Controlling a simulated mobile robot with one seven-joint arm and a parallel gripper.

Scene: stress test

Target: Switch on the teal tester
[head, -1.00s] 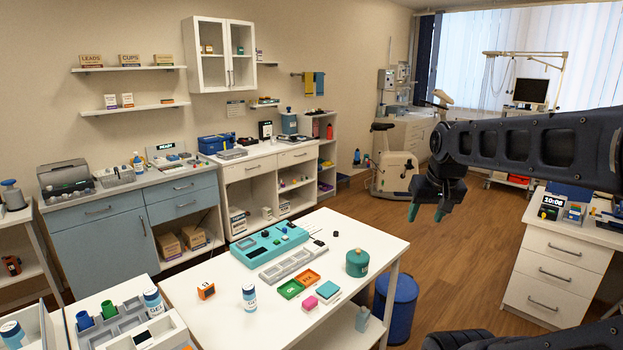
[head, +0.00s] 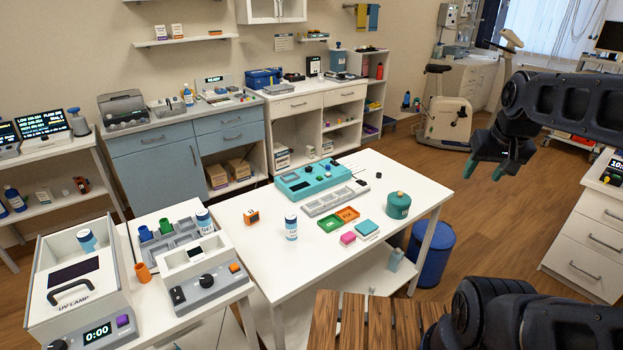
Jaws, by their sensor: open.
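The teal tester (head: 312,178) is a flat box lying on the white table in the middle of the head view, near the table's back edge. Small dark and light controls show on its top, too small to read. My gripper (head: 498,168) is open and empty, with teal-green fingertips. It hangs in the air at the right of the picture, over the floor beyond the table's right end and well apart from the tester.
A UV lamp box (head: 60,285) stands left. A blue bin (head: 432,252) stands right; a wooden surface (head: 350,320) is in front.

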